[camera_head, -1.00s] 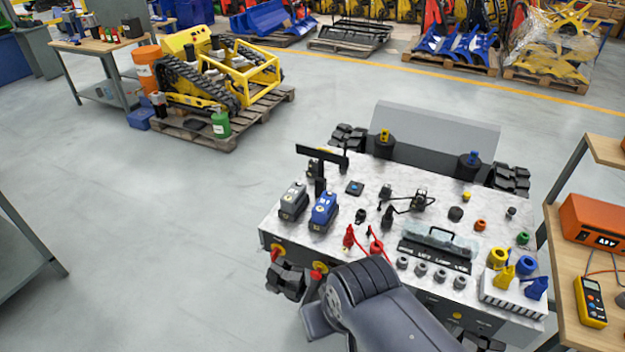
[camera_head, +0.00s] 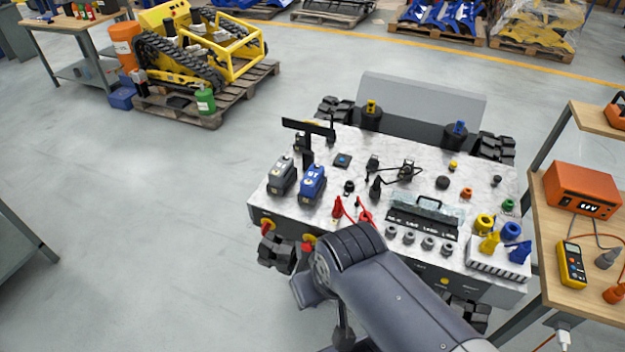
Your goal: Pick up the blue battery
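The blue battery (camera_head: 313,183) stands upright on the pale marbled top of the tracked carrier (camera_head: 262,206), near its front left. A grey battery (camera_head: 281,175) of similar shape stands close beside it on the left. My arm reaches in from the bottom of the picture, and its dark grey link covers part of the carrier's front edge. My gripper cannot be made out; only arm links show, below and in front of the blue battery. Nothing appears to be touching the battery.
A black T-shaped post (camera_head: 307,140) stands just behind the batteries. Red clamps (camera_head: 338,208) lie to their right, with a clear-lidded case (camera_head: 425,215) beyond. A wooden bench with an orange charger (camera_head: 580,190) stands at the right. Floor left of the carrier is free.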

